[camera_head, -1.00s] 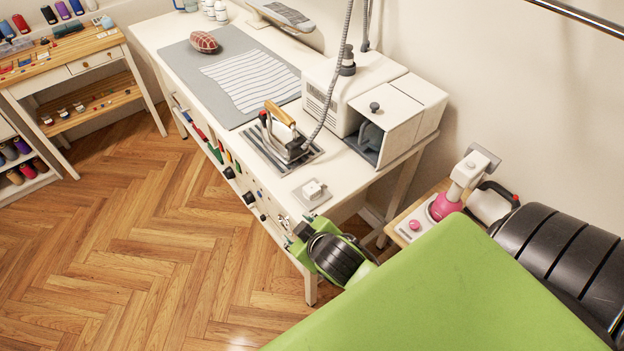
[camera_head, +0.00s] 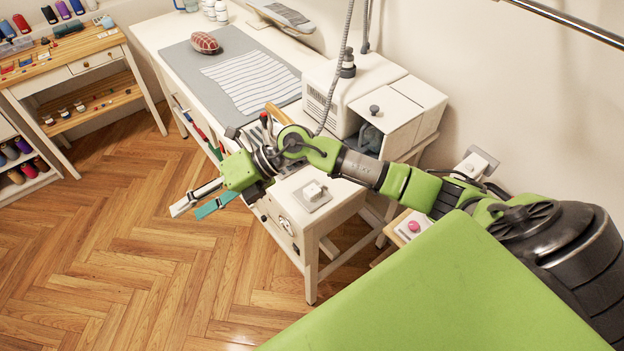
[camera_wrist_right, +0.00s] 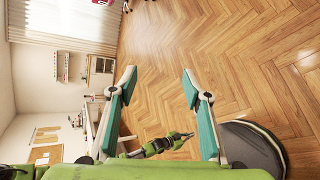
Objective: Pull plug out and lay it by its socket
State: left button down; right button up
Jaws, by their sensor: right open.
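A small white block (camera_head: 313,189), which looks like the plug, sits on a grey square plate (camera_head: 323,200) at the near corner of the white worktable. Whether it is seated in a socket is too small to tell. A round white fitting (camera_head: 285,224) with dark details is on the table's front side.
A white box unit (camera_head: 400,105) stands behind the arm. A grey mat (camera_head: 205,75) covers the far tabletop. A side stand with a pink knob (camera_head: 414,226) is at right. The floor (camera_head: 130,245) is clear.

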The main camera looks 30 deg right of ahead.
jog(key=d+f+n+g+h, duration=0.1)
jog(key=d+f+h, duration=0.2)
jog(key=d, duration=0.3)
jog(key=d+f+g+h, duration=0.1)
jog(key=d+f+h, duration=0.2)
jog(key=d, duration=0.2)
jog(key=g+h, duration=0.1)
jog(key=h, duration=0.5)
send_near(312, 189)
jog(key=shift+w+m, duration=0.1)
jog(key=shift+m, duration=0.3)
jog(key=shift+a+f, duration=0.1)
notch_tip(312, 189, down, 9)
jog(key=b, duration=0.6)
grip_shut()
